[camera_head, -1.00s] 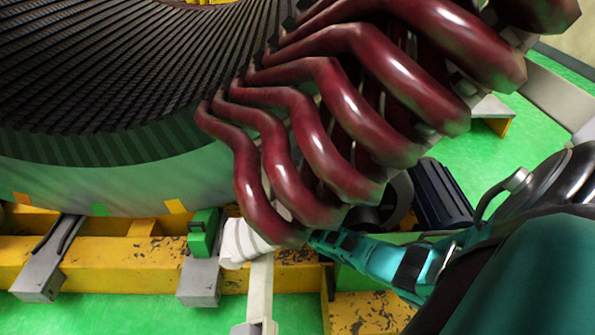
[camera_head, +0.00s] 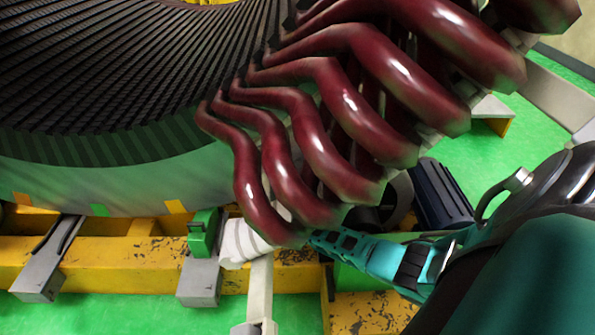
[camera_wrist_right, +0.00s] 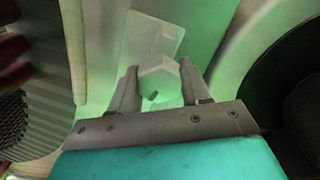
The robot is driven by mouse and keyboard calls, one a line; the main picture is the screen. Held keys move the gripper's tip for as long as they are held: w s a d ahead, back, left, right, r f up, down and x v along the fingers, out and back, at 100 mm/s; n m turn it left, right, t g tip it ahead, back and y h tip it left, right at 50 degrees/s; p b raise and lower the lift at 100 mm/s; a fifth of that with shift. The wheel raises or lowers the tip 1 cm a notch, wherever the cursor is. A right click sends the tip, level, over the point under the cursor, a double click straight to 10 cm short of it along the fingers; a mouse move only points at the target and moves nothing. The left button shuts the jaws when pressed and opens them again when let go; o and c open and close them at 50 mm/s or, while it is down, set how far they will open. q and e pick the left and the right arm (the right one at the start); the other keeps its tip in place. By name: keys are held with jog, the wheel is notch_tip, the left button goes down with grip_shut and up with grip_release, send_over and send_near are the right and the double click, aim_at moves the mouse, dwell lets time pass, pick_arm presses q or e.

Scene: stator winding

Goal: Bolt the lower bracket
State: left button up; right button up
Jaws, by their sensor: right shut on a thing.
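In the right wrist view my right gripper (camera_wrist_right: 159,70) is shut on a pale hexagonal bolt head (camera_wrist_right: 157,86), with one finger on each side. A pale, translucent-looking rectangular plate (camera_wrist_right: 150,40) lies just beyond the bolt, against a greenish surface. It may be the lower bracket. I cannot tell whether the bolt touches it. In the head view my right arm comes in from the right, and its teal wrist (camera_head: 365,257) reaches beneath the lowest dark red coil ends (camera_head: 265,205). The right fingertips are hidden there. My left gripper is not in view.
The large ribbed stator (camera_head: 110,70) fills the upper left. Dark red coils overhang the right wrist closely. A yellow frame (camera_head: 110,262), a green block (camera_head: 203,233), a white wrapped piece (camera_head: 242,243) and a pale upright bar (camera_head: 260,288) are nearby. Green floor shows at right.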

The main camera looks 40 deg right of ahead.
jog(key=m, duration=0.3)
jog(key=shift+f+m, duration=0.1)
jog(key=shift+m, duration=0.3)
jog(key=m, duration=0.3)
jog(key=shift+m, duration=0.3)
jog(key=m, duration=0.2)
jog(key=shift+a+m, duration=0.1)
jog(key=shift+m, duration=0.3)
jog(key=m, duration=0.3)
jog(key=shift+m, duration=1)
jog(key=o, duration=1.1)
jog(key=shift+c, duration=0.2)
